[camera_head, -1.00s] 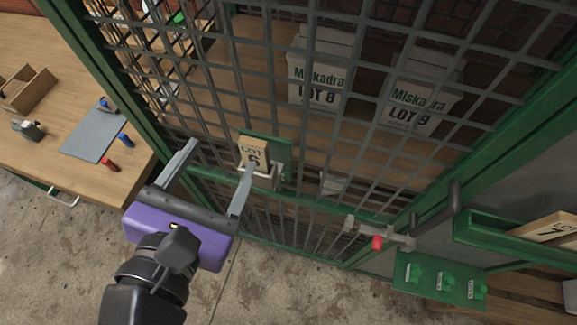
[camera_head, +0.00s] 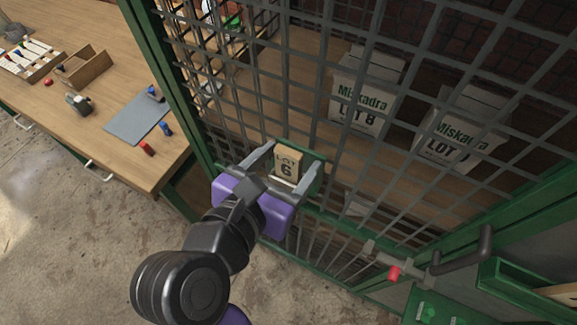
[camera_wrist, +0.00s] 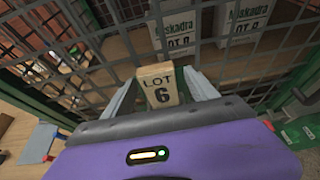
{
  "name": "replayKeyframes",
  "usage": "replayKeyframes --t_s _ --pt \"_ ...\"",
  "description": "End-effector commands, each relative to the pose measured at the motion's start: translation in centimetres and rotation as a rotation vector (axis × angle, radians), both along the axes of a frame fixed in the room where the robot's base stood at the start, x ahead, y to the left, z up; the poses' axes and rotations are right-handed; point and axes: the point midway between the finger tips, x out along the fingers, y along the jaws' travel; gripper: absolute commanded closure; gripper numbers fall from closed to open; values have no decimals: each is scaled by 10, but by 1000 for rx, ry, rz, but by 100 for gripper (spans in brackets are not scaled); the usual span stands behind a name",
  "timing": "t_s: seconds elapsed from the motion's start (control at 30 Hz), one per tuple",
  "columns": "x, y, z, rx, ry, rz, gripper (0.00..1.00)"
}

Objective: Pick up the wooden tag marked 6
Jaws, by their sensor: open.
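The wooden tag marked LOT 6 (camera_head: 286,163) stands upright in a small holder on a green plate (camera_head: 315,179) fixed to the mesh gate. It also shows in the wrist view (camera_wrist: 159,86), face toward me. My gripper (camera_head: 285,160) is open, with one finger on the left of the tag and one on the right. In the wrist view my gripper (camera_wrist: 162,92) has the tag between its fingers, with a gap visible on the right. Whether either finger touches it I cannot tell. The tag's lower edge and holder are mostly hidden by my gripper in the wrist view.
Behind the mesh stand bags marked LOT 8 (camera_head: 358,100) and LOT 9 (camera_head: 455,135). A gate latch with a red end (camera_head: 394,273) is at the lower right. A wooden bench (camera_head: 60,125) with a grey mat (camera_head: 136,118) stands at the left.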

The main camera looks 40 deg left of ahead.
Motion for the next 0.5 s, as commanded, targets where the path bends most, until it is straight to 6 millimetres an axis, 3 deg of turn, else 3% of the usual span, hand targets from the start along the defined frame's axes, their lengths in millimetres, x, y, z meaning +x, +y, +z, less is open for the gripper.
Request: replayKeyframes --t_s 0.27,0.5 --pt "4 1 -1 2 -1 1 33" --pt "3 1 -1 2 -1 1 78"
